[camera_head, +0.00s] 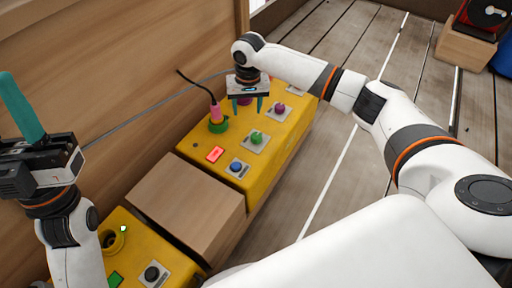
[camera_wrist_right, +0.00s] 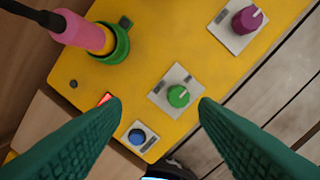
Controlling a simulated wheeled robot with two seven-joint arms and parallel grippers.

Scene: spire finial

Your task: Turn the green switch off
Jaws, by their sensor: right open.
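The green switch (camera_head: 257,137) is a round knob on a grey plate, on top of the yellow box (camera_head: 188,147). In the right wrist view the green switch (camera_wrist_right: 178,96) shows a pale mark on its cap. My right gripper (camera_head: 247,108) is open, its teal fingers pointing down above the box. In the right wrist view the knob lies between the open fingers (camera_wrist_right: 160,102), nearer the right one, with no contact visible. My left gripper (camera_head: 22,108) is at the left edge, fingers up; its opening is unclear.
A pink plug (camera_head: 215,113) with a dark cable stands in a green ring. A red light (camera_head: 215,154), a blue knob (camera_head: 236,166) and a purple knob (camera_head: 280,107) are nearby. A wooden block (camera_head: 188,195) separates this box from another yellow one with a black knob (camera_head: 152,273).

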